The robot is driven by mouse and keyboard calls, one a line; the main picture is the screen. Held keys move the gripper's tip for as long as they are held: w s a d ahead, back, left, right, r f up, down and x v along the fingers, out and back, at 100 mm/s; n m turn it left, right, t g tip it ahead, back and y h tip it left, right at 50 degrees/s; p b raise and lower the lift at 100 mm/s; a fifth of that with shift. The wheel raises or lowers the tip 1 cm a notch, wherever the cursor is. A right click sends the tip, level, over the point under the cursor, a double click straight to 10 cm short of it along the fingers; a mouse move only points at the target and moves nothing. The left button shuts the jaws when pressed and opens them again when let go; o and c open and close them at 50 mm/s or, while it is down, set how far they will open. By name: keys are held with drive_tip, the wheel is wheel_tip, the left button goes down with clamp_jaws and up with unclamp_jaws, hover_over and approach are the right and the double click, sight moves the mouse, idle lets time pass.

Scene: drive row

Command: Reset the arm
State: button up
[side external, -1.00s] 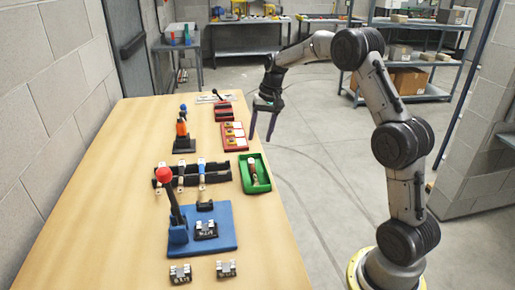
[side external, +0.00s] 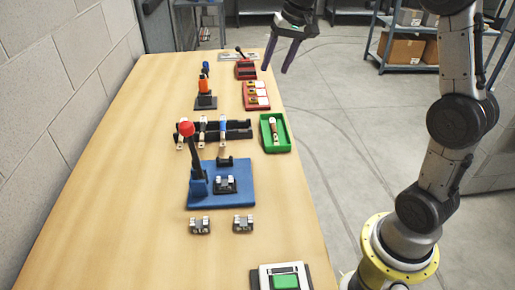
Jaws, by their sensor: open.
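My gripper (side external: 277,71) is at the top of the side external view, above the right edge of the table near its far end. Its two dark purple fingers point down and stand apart with nothing between them. It is clear of the things on the table. My arm rises at the right from its yellow base ring, and its upper part runs out of the picture.
The wooden table (side external: 110,200) holds a blue lever fixture (side external: 235,195), a green tray (side external: 286,134) with a tool, a black rack (side external: 238,129), an orange-topped stand (side external: 205,90), red trays (side external: 256,103) and a green-buttoned box (side external: 285,281). The table's left side is bare.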

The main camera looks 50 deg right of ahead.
drive_tip(key=s+a+r+n+t, duration=0.1)
drive_tip(key=s+a+r+n, duration=0.1)
drive_tip(key=s+a, duration=0.45)
drive_tip(key=s+a+r+n+t, duration=0.1)
drive_tip(key=s+a+r+n, duration=0.2)
drive_tip(key=s, duration=0.7)
drive_tip(key=s+a+f+n+h, duration=0.1)
drive_tip(key=s+f+n, duration=0.1)
drive_tip(key=s+f, duration=0.7)
drive_tip(key=shift+s+f, duration=0.2)
drive_tip(key=shift+s, duration=0.9)
drive_tip(key=shift+a, duration=0.1)
